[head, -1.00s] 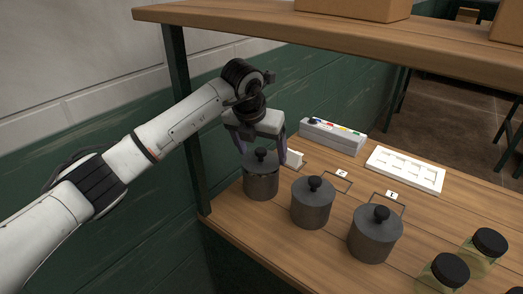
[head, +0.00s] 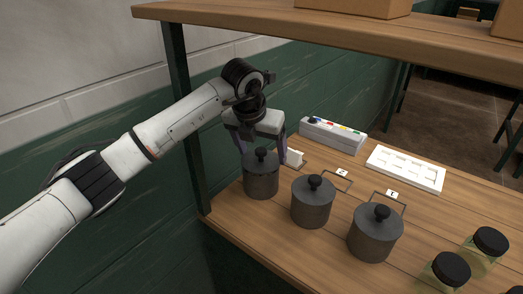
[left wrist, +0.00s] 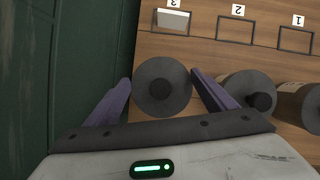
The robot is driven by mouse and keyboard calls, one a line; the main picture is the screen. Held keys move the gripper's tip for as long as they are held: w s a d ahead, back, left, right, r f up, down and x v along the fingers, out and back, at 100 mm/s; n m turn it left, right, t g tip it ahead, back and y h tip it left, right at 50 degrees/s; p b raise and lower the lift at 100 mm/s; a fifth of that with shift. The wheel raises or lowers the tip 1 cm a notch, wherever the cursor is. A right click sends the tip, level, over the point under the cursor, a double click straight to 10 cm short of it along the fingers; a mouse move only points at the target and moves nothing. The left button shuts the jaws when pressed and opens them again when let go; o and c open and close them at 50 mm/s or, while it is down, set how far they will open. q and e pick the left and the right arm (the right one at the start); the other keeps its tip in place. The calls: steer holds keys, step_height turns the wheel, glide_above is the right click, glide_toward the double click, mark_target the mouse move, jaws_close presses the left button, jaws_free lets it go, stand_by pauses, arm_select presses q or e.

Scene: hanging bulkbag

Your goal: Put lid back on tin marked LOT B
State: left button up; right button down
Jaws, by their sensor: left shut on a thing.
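Three dark grey round tins, each topped by a lid with a black knob, are on the wooden bench: a left tin (head: 261,183), a middle tin (head: 312,207) and a right tin (head: 373,241). My left gripper (head: 262,150) points down over the left tin, with its fingers on both sides of the top. It is shut on this tin near its lid (left wrist: 170,72); whether the fingers press the lid or the wall cannot be told. No LOT marking can be read on any tin. My right gripper is out of view.
Numbered wire frames lie behind the tins; a white block (head: 294,158) is in the left one. A grey box with coloured spots (head: 333,137) and a white tray (head: 405,153) are farther back. Black-lidded jars (head: 489,243) stand at right. A shelf (head: 340,27) and green post (head: 183,110) are close.

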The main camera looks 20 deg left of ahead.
arm_select(q)
steer(key=o, duration=1.1)
steer(key=shift+r+p, duration=1.55)
steer(key=shift+r, duration=0.95)
steer(key=shift+r+p, duration=0.4)
steer(key=shift+r, duration=0.6)
